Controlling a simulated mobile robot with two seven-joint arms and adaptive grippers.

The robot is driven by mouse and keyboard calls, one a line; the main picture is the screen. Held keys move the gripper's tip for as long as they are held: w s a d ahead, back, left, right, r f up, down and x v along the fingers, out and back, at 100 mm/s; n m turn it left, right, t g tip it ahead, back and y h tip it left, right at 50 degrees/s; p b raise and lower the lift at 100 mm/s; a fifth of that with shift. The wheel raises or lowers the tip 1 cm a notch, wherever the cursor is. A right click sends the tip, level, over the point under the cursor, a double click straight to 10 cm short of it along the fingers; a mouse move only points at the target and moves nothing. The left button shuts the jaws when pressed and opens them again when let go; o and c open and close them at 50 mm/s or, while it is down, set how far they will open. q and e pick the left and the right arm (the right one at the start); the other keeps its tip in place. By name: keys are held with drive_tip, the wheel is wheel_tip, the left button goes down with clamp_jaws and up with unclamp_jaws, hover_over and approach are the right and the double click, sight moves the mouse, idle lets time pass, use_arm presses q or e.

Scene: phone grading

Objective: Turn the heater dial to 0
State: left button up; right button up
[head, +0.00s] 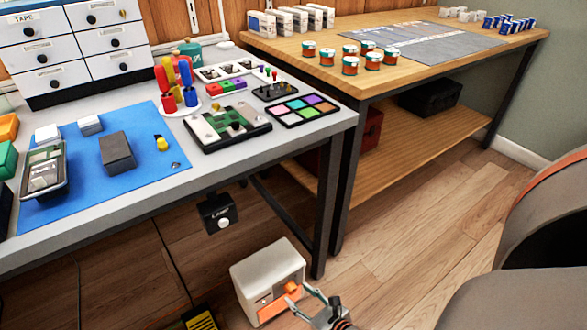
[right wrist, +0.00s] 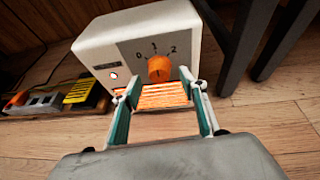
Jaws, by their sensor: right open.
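The white heater (head: 262,262) stands on the floor by the grey bench's front right leg. In the right wrist view its front (right wrist: 124,52) fills the upper middle. The round orange heater dial (right wrist: 159,69) sits on a grey panel marked 0, 1 and 2, with 1 straight above it. I cannot tell clearly which mark the dial points to. My right gripper (head: 307,299) is open in front of the heater, its fingers (right wrist: 160,96) spread to either side below the dial, apparently not touching it. My left gripper is out of view.
Dark table legs (right wrist: 246,45) rise close on the right. A yellow-black item (head: 201,318) and power strip (right wrist: 36,102) lie left. A chair (head: 545,220) stands right.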

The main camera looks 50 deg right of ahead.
sight(291, 288)
drive_tip(key=shift+f+x, duration=0.2)
drive_tip(key=shift+x, duration=0.7)
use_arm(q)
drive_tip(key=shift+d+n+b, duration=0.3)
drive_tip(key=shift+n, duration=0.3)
use_arm(e)
drive_tip(key=shift+w, duration=0.35)
drive_tip(key=c, duration=1.1)
